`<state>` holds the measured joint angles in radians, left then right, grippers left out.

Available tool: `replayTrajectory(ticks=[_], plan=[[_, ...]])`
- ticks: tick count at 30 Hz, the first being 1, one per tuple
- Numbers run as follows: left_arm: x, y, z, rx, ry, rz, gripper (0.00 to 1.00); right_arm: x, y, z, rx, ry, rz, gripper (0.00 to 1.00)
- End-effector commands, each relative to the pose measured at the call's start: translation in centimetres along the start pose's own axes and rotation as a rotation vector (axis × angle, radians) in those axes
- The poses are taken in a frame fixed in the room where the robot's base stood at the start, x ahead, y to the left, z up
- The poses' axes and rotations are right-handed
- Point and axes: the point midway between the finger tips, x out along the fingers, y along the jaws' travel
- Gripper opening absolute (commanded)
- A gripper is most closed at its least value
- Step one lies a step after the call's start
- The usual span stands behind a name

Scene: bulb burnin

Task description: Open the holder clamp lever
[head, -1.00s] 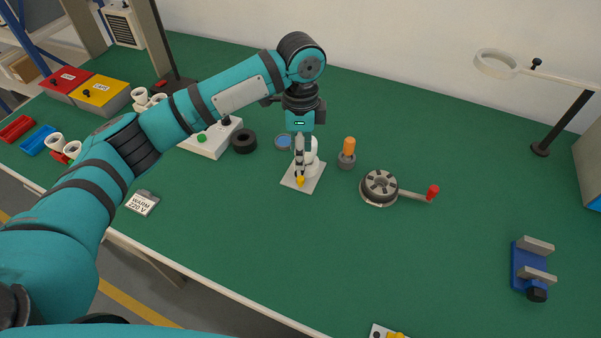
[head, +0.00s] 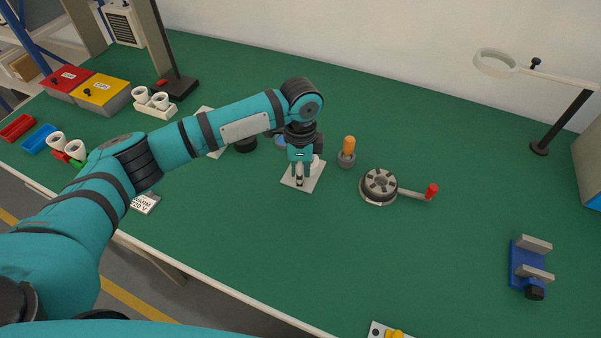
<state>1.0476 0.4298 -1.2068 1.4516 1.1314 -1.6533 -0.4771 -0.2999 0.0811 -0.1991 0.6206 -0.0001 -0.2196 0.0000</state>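The holder is a white upright piece on a pale square base plate (head: 311,181), near the middle of the green bench. My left gripper (head: 299,183) points down over the front of this plate, and its fingers look low and close to it. The gripper hides most of the holder; a sliver of the white body (head: 317,164) shows at its right. The yellow-tipped clamp lever is hidden behind the gripper, so I cannot tell its position or whether the fingers touch it. The finger gap is too small to make out. My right gripper is out of view.
Right of the holder stand an orange-topped grey piece (head: 347,152) and a round grey fixture (head: 380,186) with a red-knobbed handle (head: 431,190). A black ring (head: 246,144) is partly behind my arm. A blue clamp block (head: 526,266) is far right.

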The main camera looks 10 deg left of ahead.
Motion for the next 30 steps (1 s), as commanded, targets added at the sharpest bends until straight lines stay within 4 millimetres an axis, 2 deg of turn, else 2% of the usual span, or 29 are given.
replayTrajectory(ticks=[1,4,5,16,23,30], plan=[[0.0,0.0,0.0,0.0,0.0,0.0,0.14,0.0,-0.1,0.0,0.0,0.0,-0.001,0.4],[0.0,0.0,0.0,0.0,0.0,0.0,0.01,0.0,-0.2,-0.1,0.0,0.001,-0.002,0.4],[0.0,0.0,0.0,0.0,0.0,0.0,0.0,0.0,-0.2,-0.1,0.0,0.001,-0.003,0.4],[-0.3,0.0,-0.2,-0.036,0.003,0.002,0.0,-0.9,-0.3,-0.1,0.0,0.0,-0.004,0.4],[-0.7,0.0,-0.8,-0.163,0.009,0.004,0.0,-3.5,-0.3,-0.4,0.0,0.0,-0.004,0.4],[-0.7,-0.3,-1.6,-0.376,0.02,0.005,0.0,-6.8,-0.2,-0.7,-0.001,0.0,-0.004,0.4]])
